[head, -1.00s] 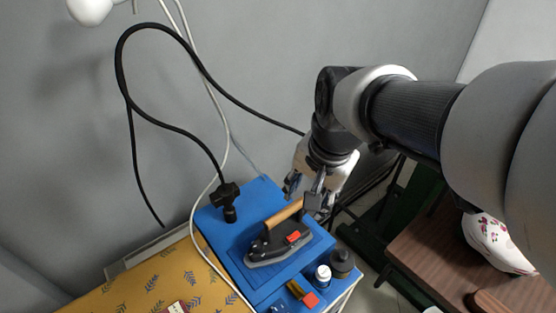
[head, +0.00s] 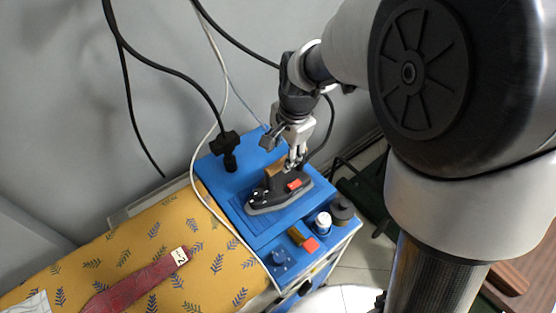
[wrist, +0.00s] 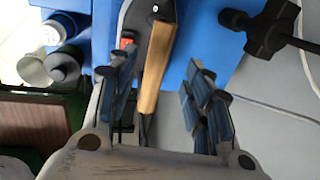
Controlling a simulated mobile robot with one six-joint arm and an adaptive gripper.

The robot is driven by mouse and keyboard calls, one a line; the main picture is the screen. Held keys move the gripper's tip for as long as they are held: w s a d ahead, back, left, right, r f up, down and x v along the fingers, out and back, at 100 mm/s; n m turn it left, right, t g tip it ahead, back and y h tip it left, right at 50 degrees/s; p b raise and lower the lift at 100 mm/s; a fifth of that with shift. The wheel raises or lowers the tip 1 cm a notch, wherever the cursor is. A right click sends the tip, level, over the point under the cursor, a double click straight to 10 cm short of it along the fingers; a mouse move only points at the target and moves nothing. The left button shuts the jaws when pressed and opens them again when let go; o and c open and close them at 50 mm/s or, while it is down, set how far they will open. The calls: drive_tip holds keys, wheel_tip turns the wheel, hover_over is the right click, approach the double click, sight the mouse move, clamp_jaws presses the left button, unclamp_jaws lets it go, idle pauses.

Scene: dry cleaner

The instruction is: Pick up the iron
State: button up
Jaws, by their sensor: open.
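The iron (head: 268,199) has a dark body, a light sole edge, an orange-red patch and a wooden handle. It rests on the blue top of the ironing station (head: 262,228). My gripper (head: 295,160) is over the handle end of the iron in the head view and hides part of it. In the wrist view the wooden handle (wrist: 158,60) runs between the open fingers of my gripper (wrist: 160,95), nearer the left finger. I cannot tell whether a finger touches it.
A black fitting with cable (head: 228,150) stands left of the iron. A white bottle (head: 323,222), a dark container (head: 342,210) and a wooden-backed piece (head: 300,238) are at the right front. A patterned yellow board (head: 130,265) carries a red strip (head: 140,285). Cables hang behind.

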sight(281, 160)
drive_tip(key=f+b, duration=0.1)
drive_tip(key=f, duration=0.3)
drive_tip(key=f+b, duration=0.1)
drive_tip(key=f, duration=0.1)
drive_tip(key=shift+w+a+b, duration=0.25)
drive_tip(key=shift+a+b, duration=0.05)
drive_tip(key=shift+b, duration=0.05)
drive_tip(key=shift+r, duration=0.15)
drive_tip(key=shift+c, duration=0.3)
clamp_jaws()
idle(0.4)
drive_tip(key=shift+w+r, duration=0.2)
drive_tip(key=shift+r, duration=0.05)
